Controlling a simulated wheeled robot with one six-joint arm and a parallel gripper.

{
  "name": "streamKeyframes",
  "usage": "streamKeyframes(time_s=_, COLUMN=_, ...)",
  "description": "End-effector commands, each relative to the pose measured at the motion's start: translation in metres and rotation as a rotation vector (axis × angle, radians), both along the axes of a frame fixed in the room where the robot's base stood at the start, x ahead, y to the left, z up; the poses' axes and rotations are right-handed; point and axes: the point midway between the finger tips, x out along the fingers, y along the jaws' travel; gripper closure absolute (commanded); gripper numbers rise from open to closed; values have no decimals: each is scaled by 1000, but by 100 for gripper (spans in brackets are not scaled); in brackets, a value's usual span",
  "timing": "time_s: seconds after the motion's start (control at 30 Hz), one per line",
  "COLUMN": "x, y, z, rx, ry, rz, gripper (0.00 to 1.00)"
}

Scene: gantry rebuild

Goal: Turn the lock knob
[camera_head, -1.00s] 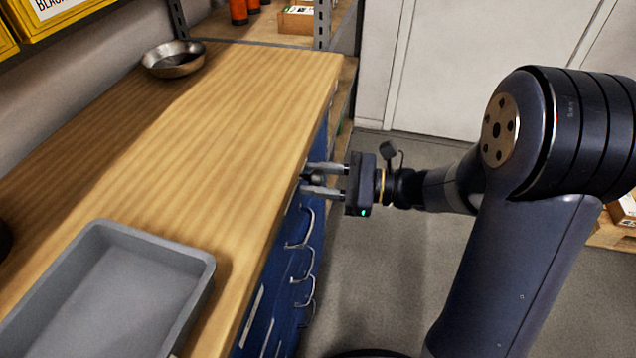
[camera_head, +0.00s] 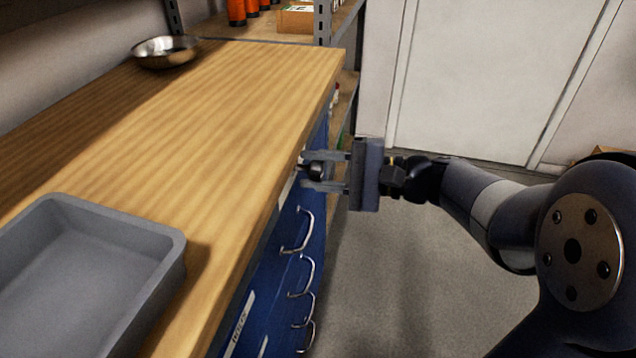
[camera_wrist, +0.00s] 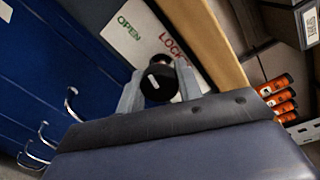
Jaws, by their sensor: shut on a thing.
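The lock knob (camera_wrist: 158,84) is a dark round knob with a white mark on its face. It sits on a white plate (camera_wrist: 138,32) marked OPEN in green and LOCKED in red, on the front of the blue cabinet (camera_head: 262,290). In the head view the knob (camera_head: 315,170) shows near the bench edge. My gripper (camera_wrist: 158,88) has one finger on either side of the knob and is shut on it. In the head view my gripper (camera_head: 322,172) reaches the cabinet front from the right. The white mark points toward the upper left in the wrist view.
Several metal drawer handles (camera_head: 306,232) stick out below the knob. A grey tray (camera_head: 172,240) and a metal bowl (camera_head: 166,64) stand on the wooden bench top (camera_head: 200,130). A shelf with orange bottles (camera_wrist: 276,86) stands beyond. The floor to the right is open.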

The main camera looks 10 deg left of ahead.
Motion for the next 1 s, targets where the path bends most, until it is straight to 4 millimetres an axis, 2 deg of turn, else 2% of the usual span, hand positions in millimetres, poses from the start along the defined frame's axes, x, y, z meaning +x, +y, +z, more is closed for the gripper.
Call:
streamKeyframes(time_s=0.03, x=0, y=0, z=-6, rx=-7, ry=-38, rz=0, gripper=89)
streamKeyframes(time_s=0.4, x=0, y=0, z=-3, rx=-33, ry=-223, rz=1, gripper=89)
streamKeyframes(time_s=1.0, x=0, y=0, z=-1, rx=-39, ry=-265, rz=1, gripper=89)
